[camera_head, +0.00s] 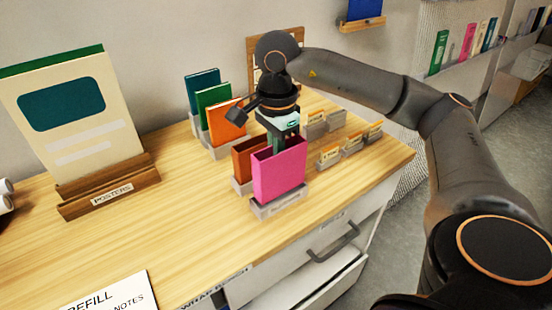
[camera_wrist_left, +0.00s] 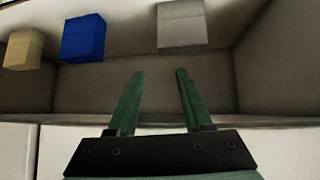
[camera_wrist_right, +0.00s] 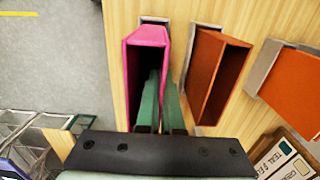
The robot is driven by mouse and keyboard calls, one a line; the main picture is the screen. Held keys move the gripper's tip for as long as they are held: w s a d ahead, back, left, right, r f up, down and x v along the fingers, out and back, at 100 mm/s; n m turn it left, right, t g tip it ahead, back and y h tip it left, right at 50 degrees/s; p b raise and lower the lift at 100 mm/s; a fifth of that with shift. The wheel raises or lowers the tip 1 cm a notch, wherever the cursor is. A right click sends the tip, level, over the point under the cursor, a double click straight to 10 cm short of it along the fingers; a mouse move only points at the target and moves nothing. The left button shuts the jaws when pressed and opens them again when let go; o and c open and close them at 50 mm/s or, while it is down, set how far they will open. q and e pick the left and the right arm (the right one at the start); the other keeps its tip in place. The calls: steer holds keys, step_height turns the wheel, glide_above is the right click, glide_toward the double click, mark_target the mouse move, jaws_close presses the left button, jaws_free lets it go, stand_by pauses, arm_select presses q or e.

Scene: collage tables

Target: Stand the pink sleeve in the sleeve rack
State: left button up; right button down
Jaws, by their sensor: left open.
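The pink sleeve (camera_head: 279,174) stands upright, open side up, with its bottom at the front grey holder (camera_head: 280,207) of the sleeve rack on the wooden table. My right gripper (camera_head: 283,140) is over its top edge. In the right wrist view, one finger is inside the pink sleeve (camera_wrist_right: 133,75) and the other outside, with the sleeve's wall between the closed-in fingertips (camera_wrist_right: 160,85). Whether the sleeve's base is fully seated is hard to see. My left gripper (camera_wrist_left: 155,80) is open and empty, away from the table, and is outside the head view.
An orange-brown sleeve (camera_head: 247,160) stands close behind the pink one, with orange (camera_head: 227,122), green (camera_head: 212,95) and teal (camera_head: 202,88) sleeves farther back. Small card holders (camera_head: 350,147) sit right. A poster stand (camera_head: 105,188) is left.

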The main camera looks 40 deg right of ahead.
steer(key=shift+f+b, duration=0.55)
steer(key=shift+f, duration=0.2)
steer(key=shift+f, duration=0.15)
steer(key=shift+f+b, duration=0.75)
steer(key=c, duration=1)
jaws_free()
